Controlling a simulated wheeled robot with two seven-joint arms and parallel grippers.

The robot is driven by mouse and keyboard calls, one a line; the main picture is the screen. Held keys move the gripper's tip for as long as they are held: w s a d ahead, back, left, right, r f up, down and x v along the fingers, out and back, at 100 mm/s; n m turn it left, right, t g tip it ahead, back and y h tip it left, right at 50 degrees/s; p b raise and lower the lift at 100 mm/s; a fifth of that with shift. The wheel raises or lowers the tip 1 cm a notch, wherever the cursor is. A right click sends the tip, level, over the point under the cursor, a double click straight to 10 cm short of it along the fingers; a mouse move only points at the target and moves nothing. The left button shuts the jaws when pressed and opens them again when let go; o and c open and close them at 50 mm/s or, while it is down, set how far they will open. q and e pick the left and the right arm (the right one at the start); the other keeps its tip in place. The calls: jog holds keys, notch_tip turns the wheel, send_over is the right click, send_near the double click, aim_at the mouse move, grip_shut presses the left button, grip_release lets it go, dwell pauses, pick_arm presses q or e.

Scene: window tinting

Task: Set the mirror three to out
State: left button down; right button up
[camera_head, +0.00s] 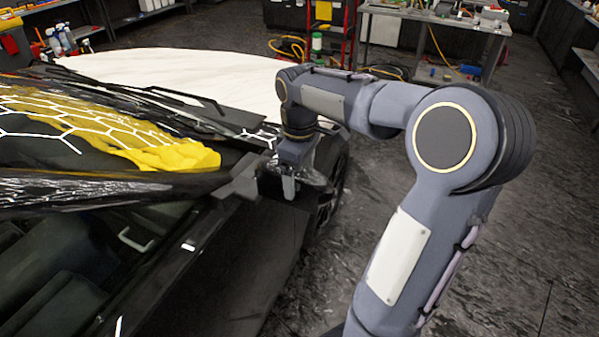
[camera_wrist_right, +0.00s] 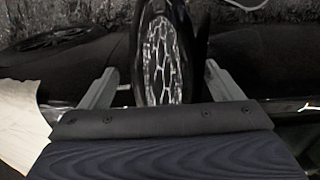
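The car's side mirror (camera_head: 314,178) stands out from the dark car door, partly hidden behind my right gripper (camera_head: 289,188). The gripper reaches down over the mirror from above. In the right wrist view the mirror (camera_wrist_right: 157,62) is seen edge-on as a narrow oval, with a bright honeycomb reflection. It lies between the two spread fingers of the right gripper (camera_wrist_right: 160,88), with a visible gap on both sides. Which way the mirror is folded is hard to tell. My left gripper is not in view.
A metal workbench (camera_head: 440,18) and a red cart stand at the back. The floor (camera_head: 540,220) at right is clear.

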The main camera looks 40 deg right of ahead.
notch_tip(320, 180, up, 8)
jog(key=shift+f, duration=0.1)
dwell(0.5)
jog(key=shift+s, duration=0.1)
dwell(0.4)
